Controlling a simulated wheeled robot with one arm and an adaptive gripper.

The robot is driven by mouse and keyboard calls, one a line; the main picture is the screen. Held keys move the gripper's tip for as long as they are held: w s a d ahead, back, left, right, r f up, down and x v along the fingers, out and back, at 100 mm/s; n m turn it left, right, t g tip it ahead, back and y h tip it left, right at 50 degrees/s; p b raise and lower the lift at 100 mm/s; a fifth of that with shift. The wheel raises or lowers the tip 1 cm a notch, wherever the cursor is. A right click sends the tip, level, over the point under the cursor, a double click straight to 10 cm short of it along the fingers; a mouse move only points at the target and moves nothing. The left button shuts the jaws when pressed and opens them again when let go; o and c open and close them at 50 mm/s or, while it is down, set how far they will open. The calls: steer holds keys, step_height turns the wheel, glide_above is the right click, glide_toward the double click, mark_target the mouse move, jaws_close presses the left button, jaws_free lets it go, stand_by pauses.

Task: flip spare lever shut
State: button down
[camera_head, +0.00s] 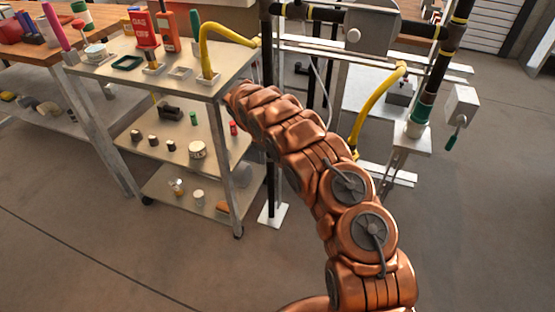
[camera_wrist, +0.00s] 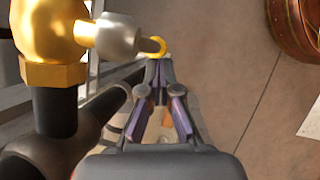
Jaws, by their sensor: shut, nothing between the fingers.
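In the wrist view, a brass valve body (camera_wrist: 55,30) sits on a dark vertical pipe (camera_wrist: 55,120). A silver stem (camera_wrist: 118,38) sticks out to the right from it. A yellow piece (camera_wrist: 156,46), perhaps the lever seen nearly end-on, is at the stem's end. My gripper (camera_wrist: 160,64) is shut and empty, its fingertips just below the yellow piece in the picture. I cannot tell whether they touch. In the head view, my arm hides the gripper and this valve. I cannot tell which lever is the spare one.
A metal cart (camera_head: 150,72) with small items on its shelves stands at the left. Dark pipes with yellow hoses (camera_head: 378,105) and a grey box (camera_head: 372,28) are at the back. A small white box (camera_head: 461,105) with a green-tipped handle (camera_head: 451,143) is at the right. The front floor is clear.

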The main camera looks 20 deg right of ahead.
step_height(320, 180, up, 9)
stand_by(0.3)
stand_by(0.4)
steer(key=s+d+r+m+g+y, duration=0.15)
steer(key=s+r+m, duration=0.25)
steer(key=s+r, duration=0.5)
steer(key=s+d+r+m, duration=0.35)
steer(key=s+r, duration=0.25)
steer(key=s, duration=0.6)
steer(key=s+a+m+y, duration=0.2)
steer(key=s+a+m, duration=0.15)
steer(key=s, duration=1.15)
steer(key=s+a+m+y, duration=0.2)
steer(key=s+a, duration=0.3)
steer(key=s, duration=0.9)
step_height(320, 180, up, 22)
steer(key=s+p, duration=0.1)
steer(key=p, duration=2)
steer(key=shift+d+t, duration=0.25)
steer(key=shift+t, duration=0.1)
